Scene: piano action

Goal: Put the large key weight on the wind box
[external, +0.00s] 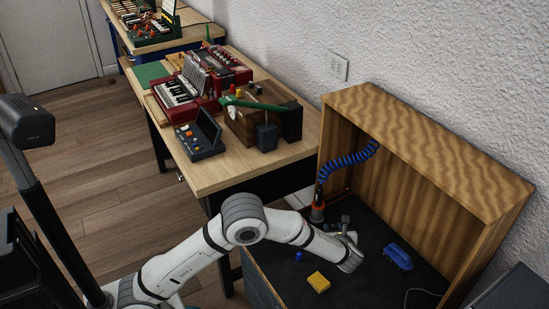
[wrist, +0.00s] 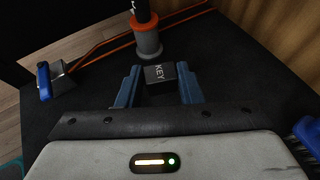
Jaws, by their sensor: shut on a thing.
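The key weight (wrist: 160,72) is a dark block with "KEY" in pale letters, seen in the wrist view. My gripper (wrist: 159,86) has its blue fingers on either side of the block, shut on it. The block is low over or on the dark bench top; I cannot tell which. In the external view my gripper (external: 347,232) is at the dark top inside the wooden hood, and the block is hard to make out there. No label shows which thing is the wind box; a brown wooden box (external: 238,126) stands on the far table.
An orange and grey hose base (external: 317,211) with a blue coiled hose (external: 347,167) stands just beyond my gripper. A blue brush-like thing (external: 398,256), a yellow block (external: 318,282) and a small blue piece (external: 298,256) lie nearby. The wooden hood (external: 430,145) encloses the back and right.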

